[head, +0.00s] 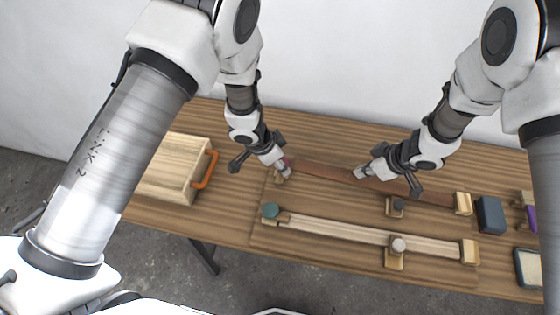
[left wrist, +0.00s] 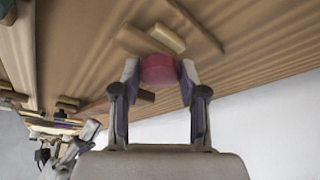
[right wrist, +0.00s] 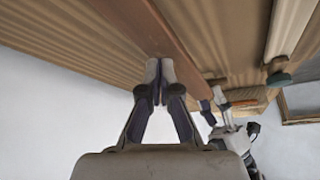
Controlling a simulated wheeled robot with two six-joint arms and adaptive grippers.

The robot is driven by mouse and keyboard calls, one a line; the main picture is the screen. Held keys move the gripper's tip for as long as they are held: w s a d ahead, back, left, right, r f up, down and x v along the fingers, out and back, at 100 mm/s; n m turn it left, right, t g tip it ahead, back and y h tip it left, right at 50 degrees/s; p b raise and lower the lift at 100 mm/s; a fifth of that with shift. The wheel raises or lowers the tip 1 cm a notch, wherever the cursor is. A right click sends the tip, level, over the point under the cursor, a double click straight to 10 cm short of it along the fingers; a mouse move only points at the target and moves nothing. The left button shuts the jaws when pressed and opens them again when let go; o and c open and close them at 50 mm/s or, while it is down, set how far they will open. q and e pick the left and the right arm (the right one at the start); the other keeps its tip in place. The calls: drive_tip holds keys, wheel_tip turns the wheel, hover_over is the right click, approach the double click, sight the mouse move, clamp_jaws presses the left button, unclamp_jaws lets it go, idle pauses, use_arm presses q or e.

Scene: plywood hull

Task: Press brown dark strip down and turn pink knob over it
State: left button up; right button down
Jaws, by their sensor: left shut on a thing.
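The brown dark strip (head: 325,172) lies along the back of the wooden bench. It also runs away in the right wrist view (right wrist: 150,22). The pink knob (left wrist: 158,70) is between the fingers of my left gripper (head: 281,168), which is shut on it at the strip's left end. In the head view the fingers mostly cover the knob. My right gripper (head: 362,172) has its fingertips together, with nothing between them. The tips are at the strip, right of the knob; they look to be on it, but contact is hard to tell.
In front lies a pale strip (head: 335,231) with a teal knob (head: 269,210) and a grey knob (head: 397,244). A dark knob (head: 397,204) stands by the brown strip. A wooden box (head: 165,168) with an orange handle is left; a blue block (head: 490,214) is right.

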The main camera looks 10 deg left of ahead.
sight(286, 161)
drive_tip(key=shift+f, duration=0.55)
drive_tip(key=shift+f, duration=0.15)
drive_tip(key=shift+f, duration=0.15)
use_arm(q)
drive_tip(key=o, duration=1.2)
drive_tip(key=shift+r, duration=3.5)
